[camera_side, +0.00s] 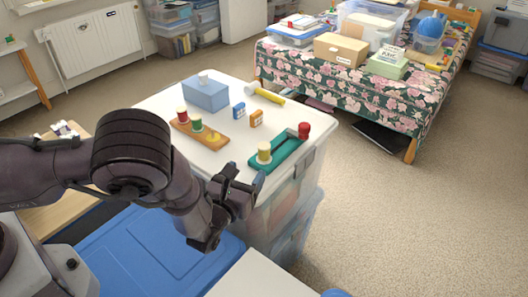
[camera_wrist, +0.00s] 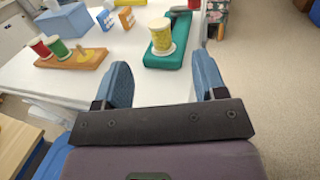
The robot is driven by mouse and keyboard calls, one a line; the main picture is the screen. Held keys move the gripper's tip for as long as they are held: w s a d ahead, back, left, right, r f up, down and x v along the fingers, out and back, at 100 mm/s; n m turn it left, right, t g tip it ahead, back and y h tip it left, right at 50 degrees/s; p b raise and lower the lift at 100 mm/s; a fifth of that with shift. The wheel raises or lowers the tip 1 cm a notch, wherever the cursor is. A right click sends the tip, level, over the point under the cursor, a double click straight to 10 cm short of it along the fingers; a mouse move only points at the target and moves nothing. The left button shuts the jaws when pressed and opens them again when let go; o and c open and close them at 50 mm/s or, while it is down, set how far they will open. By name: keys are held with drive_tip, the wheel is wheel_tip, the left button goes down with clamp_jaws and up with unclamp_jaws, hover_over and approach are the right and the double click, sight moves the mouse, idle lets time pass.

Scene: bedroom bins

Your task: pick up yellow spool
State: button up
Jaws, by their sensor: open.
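The yellow spool (camera_side: 264,153) stands upright at the near left end of a green tray (camera_side: 287,158), close to the near edge of the white table top. In the wrist view the yellow spool (camera_wrist: 162,37) has pale ends and stands on the green tray (camera_wrist: 178,56), ahead of my fingers and between them in the picture. My gripper (camera_side: 254,186) is open and empty, just short of the table's near edge. In the wrist view its two blue fingers (camera_wrist: 163,80) are wide apart. The spool is clear of both fingers.
A wooden tray (camera_side: 210,139) with red (camera_side: 182,115) and green (camera_side: 197,123) spools lies to the left. A red spool (camera_side: 303,130) stands at the green tray's far end. Behind are a blue box (camera_side: 205,95), small blue (camera_side: 239,111) and orange (camera_side: 256,118) boxes and a yellow roll (camera_side: 269,97).

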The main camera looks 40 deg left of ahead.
sight(261, 151)
drive_tip(key=x, duration=0.5)
drive_tip(key=shift+w+a, duration=0.1)
drive_tip(key=shift+w, duration=0.15)
drive_tip(key=shift+f+x, duration=0.2)
drive_tip(key=shift+x, duration=1.15)
drive_tip(key=shift+f+x, duration=0.2)
drive_tip(key=shift+x, duration=1.2)
drive_tip(key=c, duration=1)
